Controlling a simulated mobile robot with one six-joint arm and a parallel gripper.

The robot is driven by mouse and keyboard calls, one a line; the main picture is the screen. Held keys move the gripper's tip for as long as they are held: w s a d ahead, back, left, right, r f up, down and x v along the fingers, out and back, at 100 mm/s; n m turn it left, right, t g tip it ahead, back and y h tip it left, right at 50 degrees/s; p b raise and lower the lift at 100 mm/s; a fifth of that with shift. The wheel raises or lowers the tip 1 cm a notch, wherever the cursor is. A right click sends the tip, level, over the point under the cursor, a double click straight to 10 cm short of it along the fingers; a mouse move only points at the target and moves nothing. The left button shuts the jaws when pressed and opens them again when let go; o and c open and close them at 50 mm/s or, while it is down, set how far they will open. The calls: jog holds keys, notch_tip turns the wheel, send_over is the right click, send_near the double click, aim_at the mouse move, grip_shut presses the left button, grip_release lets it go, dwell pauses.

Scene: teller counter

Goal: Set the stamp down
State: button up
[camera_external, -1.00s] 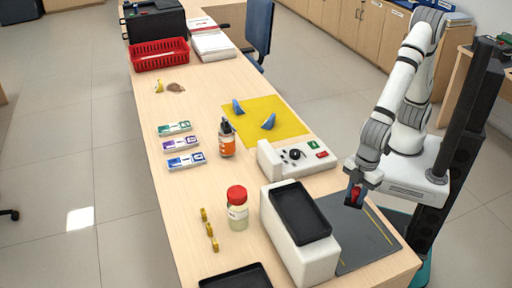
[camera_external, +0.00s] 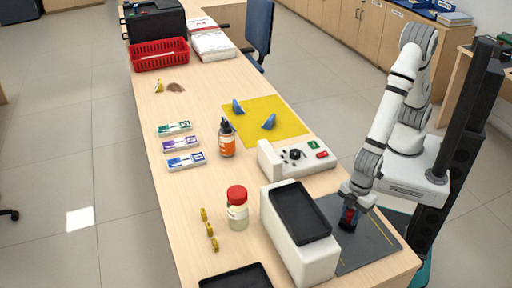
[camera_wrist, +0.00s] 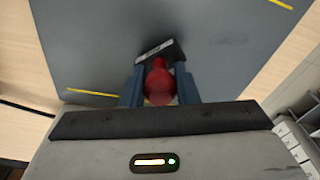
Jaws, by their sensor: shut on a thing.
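The stamp (camera_external: 348,217) has a red knob and a dark base. In the wrist view, the stamp (camera_wrist: 159,82) is between the two blue-grey fingers, its dark base with a pale label strip pointing away from me. My gripper (camera_external: 349,208) is shut on it, over the grey mat (camera_external: 368,243) with yellow lines at the counter's right front. The gripper (camera_wrist: 160,90) also shows in the wrist view. The stamp is low over the mat; I cannot tell whether its base touches.
A white box with a black tray top (camera_external: 300,215) stands close left of the mat. A white device with a knob and buttons (camera_external: 297,157) stands behind. A red-capped jar (camera_external: 237,210) and an orange-labelled bottle (camera_external: 227,140) are further left. The mat's front part is clear.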

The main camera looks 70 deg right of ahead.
jog(key=o, duration=1)
jog(key=shift+f, duration=0.1)
notch_tip(320, 180, up, 12)
jog(key=d, duration=0.1)
jog(key=shift+s, duration=0.3)
jog(key=shift+d, duration=0.15)
